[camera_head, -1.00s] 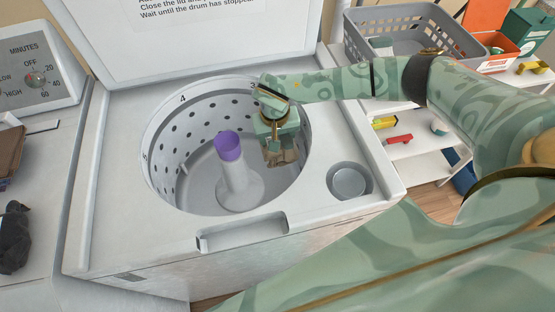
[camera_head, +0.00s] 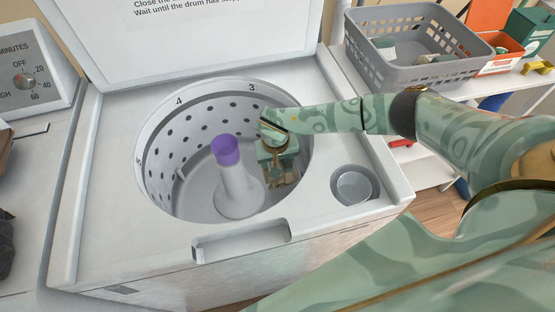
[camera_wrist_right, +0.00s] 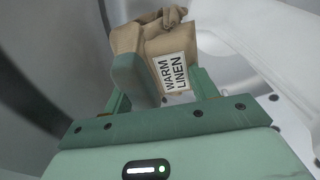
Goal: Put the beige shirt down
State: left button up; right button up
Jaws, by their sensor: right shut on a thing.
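The beige shirt (camera_wrist_right: 148,42) is a small folded bundle with a white tag reading "WARM LINEN" in the right wrist view. My right gripper (camera_head: 281,178) is shut on it, one finger on each side. The gripper points down inside the open washer drum (camera_head: 176,127), at the right of the purple-topped agitator (camera_head: 238,182). In the head view the shirt is mostly hidden by the gripper. Whether it touches the drum floor I cannot tell. My left gripper is not in view.
The washer lid (camera_head: 190,35) stands open behind the drum. A round cup-shaped well (camera_head: 354,187) is set in the washer top at the right. A grey basket (camera_head: 408,68) sits on a white shelf at the back right. A dial panel (camera_head: 30,75) stands at the left.

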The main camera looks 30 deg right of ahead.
jog(key=shift+f, duration=0.4)
jog(key=o, duration=1.6)
notch_tip(320, 180, up, 13)
jog(key=s+a+p, duration=0.1)
jog(key=p, duration=0.3)
jog(key=shift+p, duration=0.3)
jog(key=shift+a+r, duration=0.1)
jog(key=shift+r, duration=0.05)
